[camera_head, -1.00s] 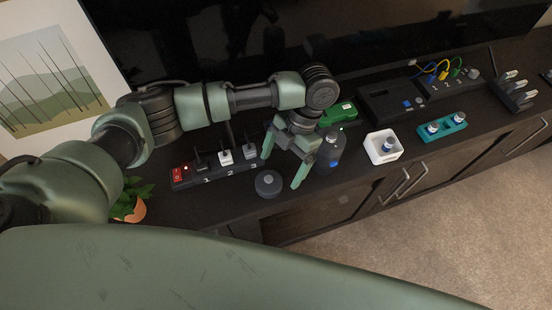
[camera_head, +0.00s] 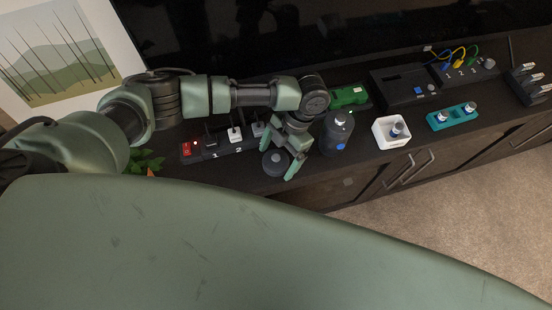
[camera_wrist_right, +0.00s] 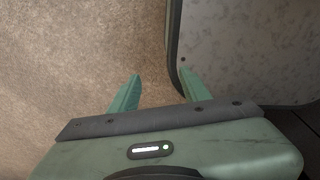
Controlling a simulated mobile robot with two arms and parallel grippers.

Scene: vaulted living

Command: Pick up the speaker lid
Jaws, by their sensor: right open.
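The speaker lid (camera_head: 272,164) is a dark round disc lying on the dark cabinet top near its front edge. My left gripper (camera_head: 276,165) is open, pointing down over the lid, with its green fingers on either side of it in the head view. Part of the lid is hidden by the gripper. I cannot tell whether the fingers touch it. The dark cylindrical speaker (camera_head: 337,138) stands upright just to the right. My right gripper (camera_wrist_right: 160,76) is open and empty above beige carpet in the right wrist view.
A green device (camera_head: 349,95) sits behind the speaker; a white box (camera_head: 378,131) and a teal holder (camera_head: 440,122) stand to the right. A grey panel (camera_wrist_right: 245,50) is beside my right gripper.

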